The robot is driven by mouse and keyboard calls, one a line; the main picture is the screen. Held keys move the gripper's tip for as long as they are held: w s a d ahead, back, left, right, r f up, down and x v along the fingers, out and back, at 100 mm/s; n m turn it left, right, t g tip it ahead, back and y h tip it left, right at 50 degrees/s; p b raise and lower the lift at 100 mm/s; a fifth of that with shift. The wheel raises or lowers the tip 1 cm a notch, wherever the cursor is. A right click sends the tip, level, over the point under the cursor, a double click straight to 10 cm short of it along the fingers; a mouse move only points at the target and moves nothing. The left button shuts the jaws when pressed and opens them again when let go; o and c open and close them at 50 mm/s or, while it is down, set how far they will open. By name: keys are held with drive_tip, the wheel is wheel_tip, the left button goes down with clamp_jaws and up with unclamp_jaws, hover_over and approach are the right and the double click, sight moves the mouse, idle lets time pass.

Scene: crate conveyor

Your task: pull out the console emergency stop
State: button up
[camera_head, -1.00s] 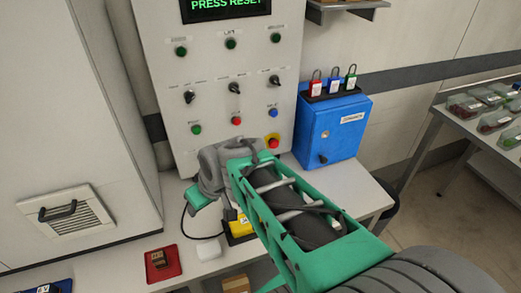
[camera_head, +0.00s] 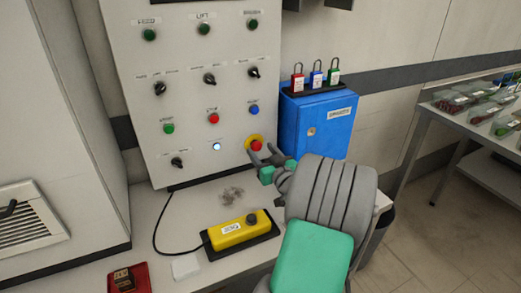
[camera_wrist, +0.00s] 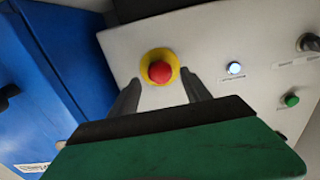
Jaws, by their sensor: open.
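The console emergency stop (camera_head: 256,146) is a red mushroom button on a yellow ring, low on the right of the console panel (camera_head: 190,100). It also shows in the wrist view (camera_wrist: 160,72), ahead of my fingertips. My gripper (camera_head: 263,156) is open, its two dark fingers pointing at the button from below and to the right. In the wrist view, my gripper (camera_wrist: 160,90) has one finger either side of the button's lower part, with gaps to the red cap. I cannot tell whether the fingertips reach the button's depth.
A lit white-blue button (camera_head: 217,147) is left of the stop.

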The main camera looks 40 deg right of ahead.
drive_tip(key=shift+x, duration=0.8)
drive_tip(key=shift+c, duration=0.4)
clamp_jaws()
idle(0.4)
